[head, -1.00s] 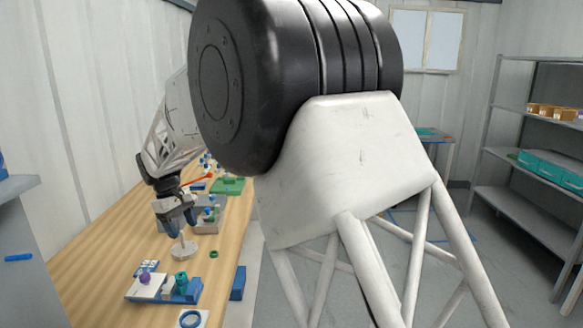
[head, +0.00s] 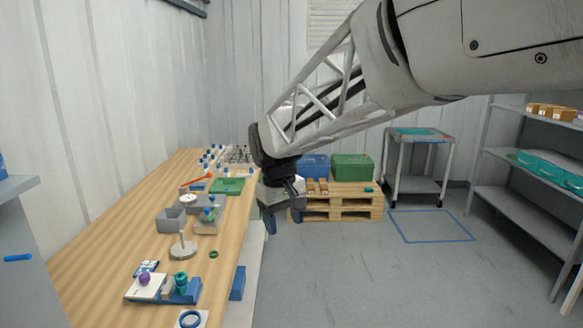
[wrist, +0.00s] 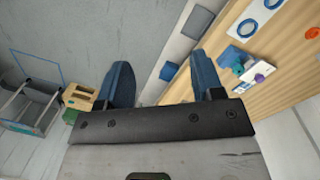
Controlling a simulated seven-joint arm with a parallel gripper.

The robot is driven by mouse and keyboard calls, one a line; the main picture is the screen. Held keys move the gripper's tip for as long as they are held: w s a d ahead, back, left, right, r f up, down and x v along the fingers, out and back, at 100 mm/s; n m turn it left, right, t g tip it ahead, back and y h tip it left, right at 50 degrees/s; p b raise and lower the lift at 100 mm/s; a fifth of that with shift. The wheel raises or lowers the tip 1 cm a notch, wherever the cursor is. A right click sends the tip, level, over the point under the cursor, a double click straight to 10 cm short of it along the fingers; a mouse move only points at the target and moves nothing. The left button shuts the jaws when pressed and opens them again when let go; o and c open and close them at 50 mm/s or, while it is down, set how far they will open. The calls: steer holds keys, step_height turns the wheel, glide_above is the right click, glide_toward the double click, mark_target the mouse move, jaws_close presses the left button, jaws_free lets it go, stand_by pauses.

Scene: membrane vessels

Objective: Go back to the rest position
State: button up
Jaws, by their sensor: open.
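My gripper (head: 285,217) hangs over the floor just past the right edge of the wooden workbench (head: 110,240). It points downward and is empty. In the wrist view its two blue fingers stand wide apart, with my gripper (wrist: 160,65) above the bench's side and floor. No task object is held between the fingers.
On the bench are a white stand (head: 183,250), a grey bin (head: 171,220), a green tray (head: 227,186) and a blue fixture (head: 186,292). Behind my gripper is a pallet (head: 345,203) with blue and green crates. A cart (head: 418,165) and shelves (head: 520,205) stand right. The middle floor is clear.

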steer(key=s+d+f+m+t, duration=0.1)
steer(key=s+d+f+m, duration=0.2)
steer(key=s+d, duration=0.7)
steer(key=s+d+f+m+t+y, duration=0.1)
steer(key=s+d+f+m, duration=0.1)
steer(key=s+d, duration=0.8)
steer(key=s+m, duration=0.1)
steer(key=s, duration=0.6)
steer(key=shift+s+f+m+t, duration=0.2)
steer(key=shift+f+m+t, duration=0.1)
steer(key=shift+f, duration=0.1)
steer(key=shift+d, duration=0.1)
